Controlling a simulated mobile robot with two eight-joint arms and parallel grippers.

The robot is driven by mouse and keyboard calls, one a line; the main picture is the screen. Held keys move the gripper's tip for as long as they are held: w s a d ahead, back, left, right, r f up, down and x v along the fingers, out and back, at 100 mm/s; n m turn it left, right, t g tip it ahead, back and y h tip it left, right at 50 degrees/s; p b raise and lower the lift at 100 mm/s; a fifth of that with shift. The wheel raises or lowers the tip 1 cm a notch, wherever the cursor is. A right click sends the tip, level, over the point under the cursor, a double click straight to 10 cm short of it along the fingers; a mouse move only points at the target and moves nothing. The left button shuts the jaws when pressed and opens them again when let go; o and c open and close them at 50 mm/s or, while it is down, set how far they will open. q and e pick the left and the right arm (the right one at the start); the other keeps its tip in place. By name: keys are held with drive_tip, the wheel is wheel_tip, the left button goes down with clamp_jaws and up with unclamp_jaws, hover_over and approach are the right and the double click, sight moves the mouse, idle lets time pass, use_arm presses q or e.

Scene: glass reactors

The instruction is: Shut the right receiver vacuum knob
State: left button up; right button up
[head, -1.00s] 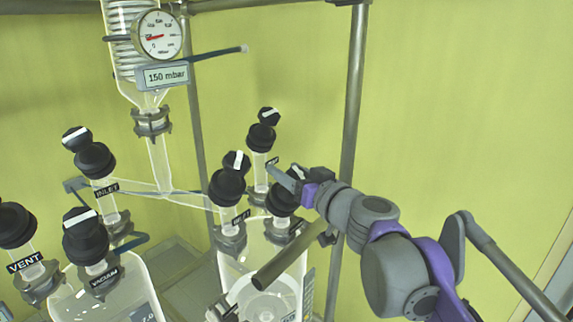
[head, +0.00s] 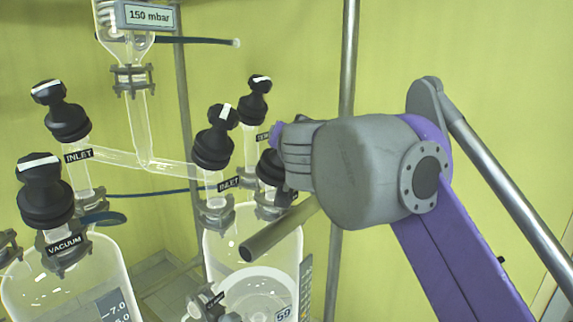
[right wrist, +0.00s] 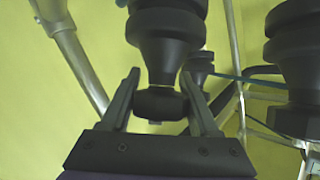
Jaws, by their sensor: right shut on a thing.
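The right receiver (head: 235,250) is a clear glass vessel with several black knobs on top. Its front-right knob (head: 268,165) is partly hidden behind my right arm, and its label does not show. In the right wrist view, my right gripper (right wrist: 160,78) is shut on the small black handle (right wrist: 160,103) of a knob, with one finger on each side. In the head view its fingers are hidden behind my own wrist and arm. My left gripper is not in view.
The INLET knob (head: 214,140) and a rear knob (head: 258,95) stand close beside the held knob. The left receiver (head: 70,275) carries a VACUUM knob (head: 44,190).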

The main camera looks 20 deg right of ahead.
drive_tip(key=shift+r+m+g+h+p, duration=0.15)
drive_tip(key=shift+m+g+h+p, duration=0.2)
drive_tip(key=shift+m+h, duration=0.2)
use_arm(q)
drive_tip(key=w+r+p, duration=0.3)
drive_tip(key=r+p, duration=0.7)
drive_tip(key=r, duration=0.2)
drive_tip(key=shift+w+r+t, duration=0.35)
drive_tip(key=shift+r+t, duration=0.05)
use_arm(e)
drive_tip(key=shift+s+d+f+m+g+h, duration=0.15)
drive_tip(key=shift+s+d+m+g+h, duration=0.15)
drive_tip(key=shift+m+g+h, duration=0.9)
drive_tip(key=shift+s+d+f+m+g+h, duration=0.25)
drive_tip(key=shift+m+g+h, duration=0.4)
drive_tip(key=shift+m+g, duration=1.1)
drive_tip(key=shift+s+d+f+m+g+h, duration=0.15)
drive_tip(key=shift+d+m+g+h, duration=0.2)
drive_tip(key=shift+m+g+h, duration=1.05)
drive_tip(key=shift+m+y, duration=0.5)
drive_tip(key=o, duration=1.4)
drive_tip(key=shift+f, duration=0.1)
drive_tip(key=shift+s+a, duration=0.1)
